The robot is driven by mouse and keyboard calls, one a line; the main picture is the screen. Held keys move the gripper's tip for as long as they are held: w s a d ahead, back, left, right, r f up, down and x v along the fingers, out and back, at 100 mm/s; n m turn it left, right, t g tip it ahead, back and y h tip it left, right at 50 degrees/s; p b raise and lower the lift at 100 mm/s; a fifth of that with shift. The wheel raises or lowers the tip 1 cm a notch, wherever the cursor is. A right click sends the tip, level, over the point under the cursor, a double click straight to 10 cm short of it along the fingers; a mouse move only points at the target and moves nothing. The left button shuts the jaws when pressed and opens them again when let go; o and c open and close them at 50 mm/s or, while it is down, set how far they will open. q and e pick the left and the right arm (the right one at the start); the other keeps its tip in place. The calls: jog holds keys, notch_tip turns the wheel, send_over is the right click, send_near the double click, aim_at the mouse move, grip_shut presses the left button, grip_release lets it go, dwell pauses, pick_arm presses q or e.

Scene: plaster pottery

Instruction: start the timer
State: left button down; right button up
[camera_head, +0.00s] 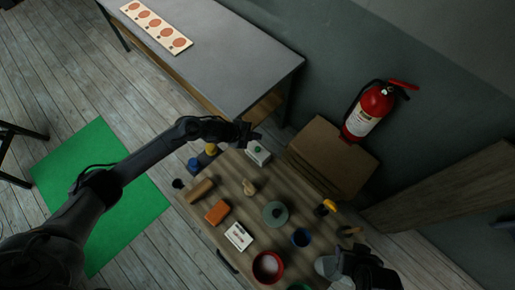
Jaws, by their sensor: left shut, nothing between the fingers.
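A small white box with a green button on top, which looks like the timer (258,153), stands at the far corner of the wooden work table (232,167). My left gripper (252,134) is shut and empty. It is just above and beside the far edge of the white box in the picture; I cannot tell whether it touches it.
A cardboard box (331,157) with a fire extinguisher (369,111) stands beyond. A grey bench (225,50) stands behind.

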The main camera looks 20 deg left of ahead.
pick_arm(q)
jog(key=shift+f, duration=0.1)
jog(key=b, duration=0.6)
send_over(256, 150)
notch_tip(256, 150, down, 6)
jog(key=shift+a+f, duration=0.1)
notch_tip(256, 150, down, 2)
jog(key=shift+f+b, duration=0.1)
jog(key=shift+b, duration=0.6)
jog(key=shift+f, duration=0.15)
dwell(0.5)
jog(key=shift+f, duration=0.1)
dwell(0.6)
